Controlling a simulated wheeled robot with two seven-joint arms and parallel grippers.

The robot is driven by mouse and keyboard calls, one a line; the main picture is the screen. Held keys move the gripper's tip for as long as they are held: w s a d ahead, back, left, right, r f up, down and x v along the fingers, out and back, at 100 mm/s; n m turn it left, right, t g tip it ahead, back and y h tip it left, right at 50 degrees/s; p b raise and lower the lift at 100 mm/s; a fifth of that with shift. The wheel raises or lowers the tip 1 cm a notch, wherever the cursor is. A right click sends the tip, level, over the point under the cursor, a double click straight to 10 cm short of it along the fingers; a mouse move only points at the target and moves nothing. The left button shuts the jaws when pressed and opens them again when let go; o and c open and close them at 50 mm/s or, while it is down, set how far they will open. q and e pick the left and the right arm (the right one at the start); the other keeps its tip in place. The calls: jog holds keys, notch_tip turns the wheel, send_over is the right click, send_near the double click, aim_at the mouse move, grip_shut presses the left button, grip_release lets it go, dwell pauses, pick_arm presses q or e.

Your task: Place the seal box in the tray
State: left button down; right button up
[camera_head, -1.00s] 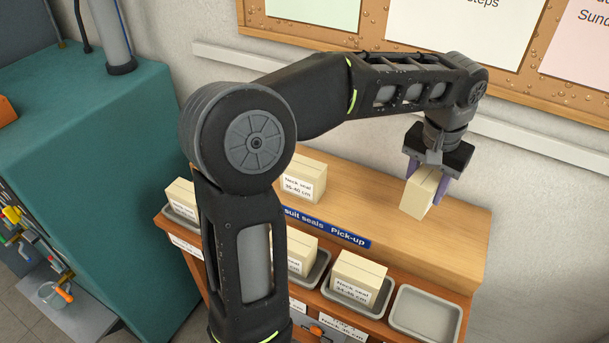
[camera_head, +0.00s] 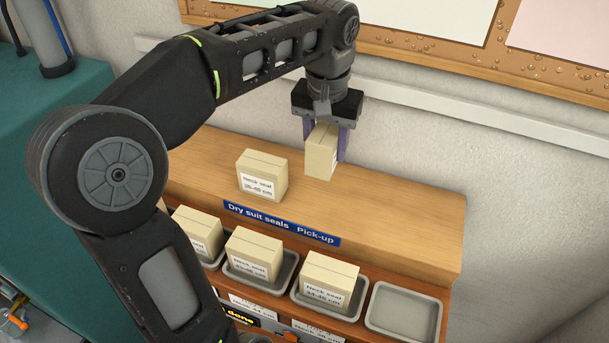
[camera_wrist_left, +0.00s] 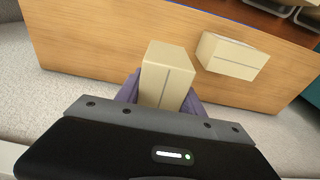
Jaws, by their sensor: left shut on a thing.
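My left gripper (camera_head: 327,137) is shut on a cream seal box (camera_head: 320,155), its purple fingers on either side of it. The box is held upright over the back of the wooden shelf top (camera_head: 400,215); I cannot tell whether it touches the wood. In the left wrist view the held box (camera_wrist_left: 167,75) sits between the purple fingers. An empty grey tray (camera_head: 404,312) is at the right end of the lower row. My right gripper is not in view.
Another box labelled "Neck seal" (camera_head: 262,176) stands on the shelf top, left of the held one. Boxes (camera_head: 254,255), (camera_head: 329,283) and (camera_head: 197,234) fill the other lower trays. A blue sign (camera_head: 282,223) runs along the shelf front. The shelf top's right side is clear.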

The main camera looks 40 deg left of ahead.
pick_arm(q)
jog(key=shift+f, duration=1.95)
jog(key=shift+f, duration=1.85)
jog(key=shift+f, duration=0.2)
jog(key=c, duration=0.7)
grip_release()
jog(key=shift+r, duration=0.1)
